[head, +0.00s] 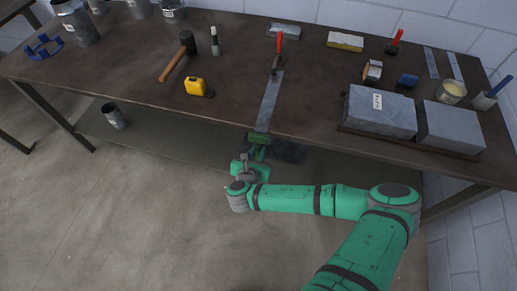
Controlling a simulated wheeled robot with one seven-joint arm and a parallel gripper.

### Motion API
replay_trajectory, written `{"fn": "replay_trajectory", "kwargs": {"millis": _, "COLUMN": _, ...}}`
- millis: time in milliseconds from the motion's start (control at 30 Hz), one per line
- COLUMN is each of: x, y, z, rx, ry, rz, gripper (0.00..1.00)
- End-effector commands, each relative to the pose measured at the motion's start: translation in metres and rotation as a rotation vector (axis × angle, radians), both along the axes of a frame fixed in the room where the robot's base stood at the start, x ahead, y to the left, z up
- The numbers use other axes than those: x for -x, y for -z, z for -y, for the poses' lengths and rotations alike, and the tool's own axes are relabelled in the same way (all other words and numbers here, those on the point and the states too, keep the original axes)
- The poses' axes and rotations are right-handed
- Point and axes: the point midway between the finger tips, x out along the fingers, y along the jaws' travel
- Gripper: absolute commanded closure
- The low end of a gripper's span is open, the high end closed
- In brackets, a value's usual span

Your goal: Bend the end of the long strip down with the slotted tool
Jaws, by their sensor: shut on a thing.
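The long grey metal strip (269,103) lies on the brown workbench (225,95) and runs to its front edge. A clamp with a red handle (279,45) stands at the strip's far end. My gripper (258,139) is at the bench's front edge, at the strip's near end, and is shut. The slotted tool in it is mostly hidden by the gripper and too small to make out. Whether the slot is around the strip's end cannot be told. No clear downward bend shows at that end.
A wooden-handled mallet (180,54) and a yellow tape measure (198,87) lie left of the strip. Large grey blocks (380,112) stand on the right. A grey can (114,116) is on the lower shelf.

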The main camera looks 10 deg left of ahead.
Motion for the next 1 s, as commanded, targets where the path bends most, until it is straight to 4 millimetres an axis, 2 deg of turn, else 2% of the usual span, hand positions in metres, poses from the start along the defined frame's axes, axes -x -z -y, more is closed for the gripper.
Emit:
{"fn": "replay_trajectory", "kwargs": {"millis": 533, "x": 0.001, "y": 0.003, "z": 0.0, "rx": 0.0, "ry": 0.0, "rz": -0.001, "gripper": 1.0}}
{"fn": "replay_trajectory", "kwargs": {"millis": 1000, "x": 0.0, "y": 0.018, "z": 0.0, "rx": 0.0, "ry": 0.007, "rz": 0.021, "gripper": 1.0}}
